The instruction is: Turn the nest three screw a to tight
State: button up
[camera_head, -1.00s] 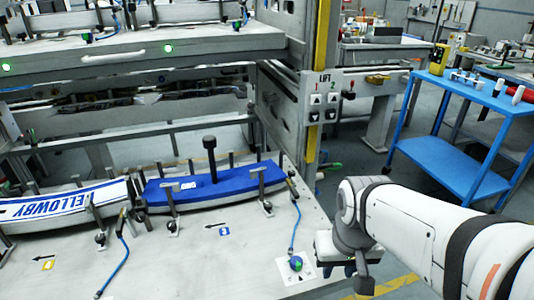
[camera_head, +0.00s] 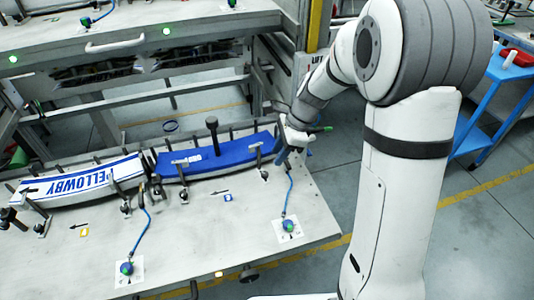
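My gripper (camera_head: 286,152) is at the right end of the blue label stack (camera_head: 215,160), beside the end post. Its fingers are small and partly hidden, so I cannot tell whether they are open or shut or touching anything. Dark clamp screws stand along the front of the stacks: one (camera_head: 265,175) is just left of and below my gripper, and another (camera_head: 126,209) is under the white stack (camera_head: 80,180) marked ELLOWBY. I cannot read which nest or screw is three a, nor how tight any screw is.
Blue-green knobs (camera_head: 290,225) (camera_head: 126,268) on white plates have blue cables running to the nests. A black post (camera_head: 212,135) rises behind the blue stack. The upper shelf (camera_head: 120,42) overhangs the back. The bench front (camera_head: 190,240) is mostly clear.

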aim_at(265, 174)
jog(key=x, duration=0.8)
jog(key=shift+w+a+b, duration=0.1)
jog(key=shift+w+b, duration=0.1)
jog(key=shift+b, duration=0.15)
jog(key=shift+r, duration=0.1)
grip_shut()
jog(key=shift+m, duration=0.4)
